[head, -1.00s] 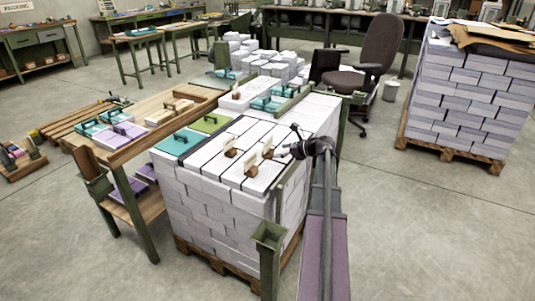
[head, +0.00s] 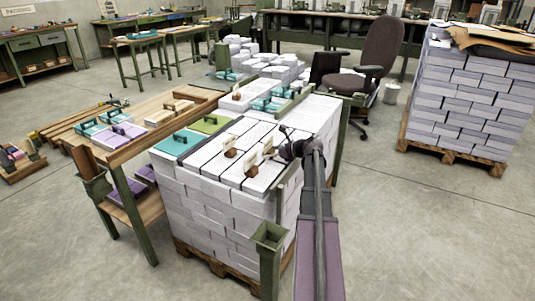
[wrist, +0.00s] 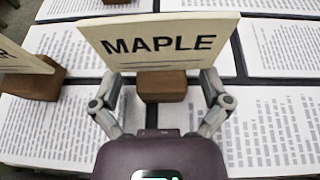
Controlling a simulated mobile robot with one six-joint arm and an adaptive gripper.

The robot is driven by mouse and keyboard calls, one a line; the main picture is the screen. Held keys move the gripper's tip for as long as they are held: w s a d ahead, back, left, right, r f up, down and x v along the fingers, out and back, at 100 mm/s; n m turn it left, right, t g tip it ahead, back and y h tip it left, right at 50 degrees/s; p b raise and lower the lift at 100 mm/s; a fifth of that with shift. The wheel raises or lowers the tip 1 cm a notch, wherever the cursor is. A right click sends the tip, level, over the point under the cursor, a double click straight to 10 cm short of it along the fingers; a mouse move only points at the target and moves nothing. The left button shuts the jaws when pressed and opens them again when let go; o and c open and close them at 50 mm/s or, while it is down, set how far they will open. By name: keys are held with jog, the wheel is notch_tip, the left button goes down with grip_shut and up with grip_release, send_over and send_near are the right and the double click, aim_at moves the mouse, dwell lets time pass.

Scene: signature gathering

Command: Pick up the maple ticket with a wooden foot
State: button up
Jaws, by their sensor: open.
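The maple ticket is a cream card (wrist: 158,42) printed MAPLE, upright in a brown wooden foot (wrist: 162,86). In the wrist view the foot stands on printed white sheets, between the two spread fingers of my gripper (wrist: 161,95). The fingers are open, one on each side of the foot, and I cannot tell whether they touch it. In the head view my gripper (head: 283,147) is above the paper stack, beside a small ticket (head: 268,146) that appears to be the maple one. The lower edge of the card hides part of the foot.
Another ticket (wrist: 22,55), its word cut off, stands close at left with its own wooden foot (wrist: 35,84). Two other tickets (head: 230,152) stand on the stack (head: 215,205). A green post (head: 268,245) rises at the stack's near corner.

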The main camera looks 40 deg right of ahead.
aim_at(269, 144)
jog(key=c, duration=1.2)
jog(key=shift+r, duration=0.15)
notch_tip(269, 144, up, 4)
jog(key=p, duration=0.4)
jog(key=s+d, duration=0.2)
jog(key=s, duration=0.5)
jog(key=s+d+p, duration=0.1)
jog(key=s+d, duration=0.2)
jog(key=s, duration=0.5)
jog(key=shift+d+r, duration=0.25)
jog(key=shift+r, duration=0.1)
